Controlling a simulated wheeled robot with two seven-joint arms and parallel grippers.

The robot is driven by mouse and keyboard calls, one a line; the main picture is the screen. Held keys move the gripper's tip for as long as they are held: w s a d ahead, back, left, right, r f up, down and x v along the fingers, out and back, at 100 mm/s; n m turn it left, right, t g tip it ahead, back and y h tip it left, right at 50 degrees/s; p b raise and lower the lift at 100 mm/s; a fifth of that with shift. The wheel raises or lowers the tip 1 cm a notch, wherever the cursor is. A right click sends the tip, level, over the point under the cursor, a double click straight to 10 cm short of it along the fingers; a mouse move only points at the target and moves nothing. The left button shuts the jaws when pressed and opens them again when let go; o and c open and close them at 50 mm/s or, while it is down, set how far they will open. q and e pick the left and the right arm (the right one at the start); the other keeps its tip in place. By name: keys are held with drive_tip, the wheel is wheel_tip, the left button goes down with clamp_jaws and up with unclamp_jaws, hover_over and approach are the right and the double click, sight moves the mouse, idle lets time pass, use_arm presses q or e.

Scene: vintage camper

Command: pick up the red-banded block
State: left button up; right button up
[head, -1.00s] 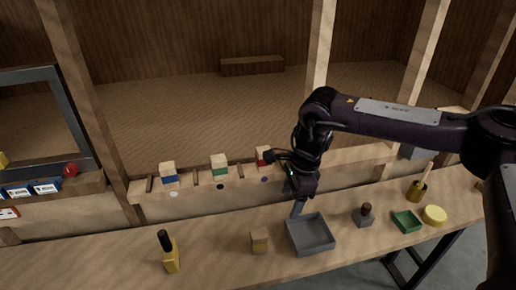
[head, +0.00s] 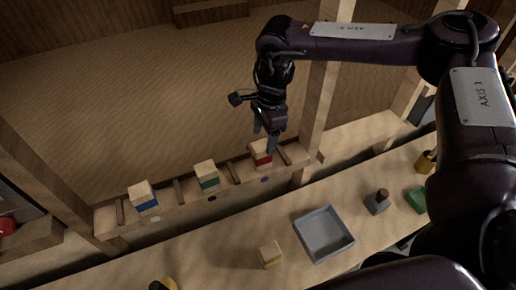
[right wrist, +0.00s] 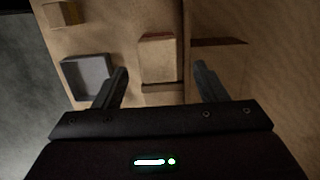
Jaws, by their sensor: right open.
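The red-banded block (head: 261,157), pale wood with a red band, stands on the narrow ledge (head: 240,185) at the right end of a row of banded blocks. My right gripper (head: 264,143) is open, pointing down just above and around the top of this block, its fingers partly covering it in the head view. I cannot tell how deep the fingers reach. My left gripper is out of view.
A green-banded block (head: 206,178) and a blue-banded block (head: 144,198) share the ledge, with dark dividers between. A wall post (head: 318,115) rises right of the gripper. On the bench are a grey tray (head: 341,246), a small wooden cube (head: 270,254) and a grey-based knob (head: 377,202).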

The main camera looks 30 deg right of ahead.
sight(262, 145)
drive_tip(key=shift+s+a+f, duration=0.1)
drive_tip(key=shift+s+f, duration=0.05)
drive_tip(key=shift+f, duration=0.25)
drive_tip(key=f+p, duration=0.1)
drive_tip(key=f, duration=0.2)
drive_tip(key=f+p, duration=0.1)
drive_tip(key=shift+a+f+p, duration=0.25)
drive_tip(key=shift+a+p, duration=0.05)
drive_tip(key=shift+a, duration=0.1)
drive_tip(key=shift+f, duration=0.25)
drive_tip(key=c, duration=0.6)
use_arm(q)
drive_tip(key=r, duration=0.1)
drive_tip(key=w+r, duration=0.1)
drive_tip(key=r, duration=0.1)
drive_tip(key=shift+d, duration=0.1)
use_arm(e)
drive_tip(key=c, duration=0.5)
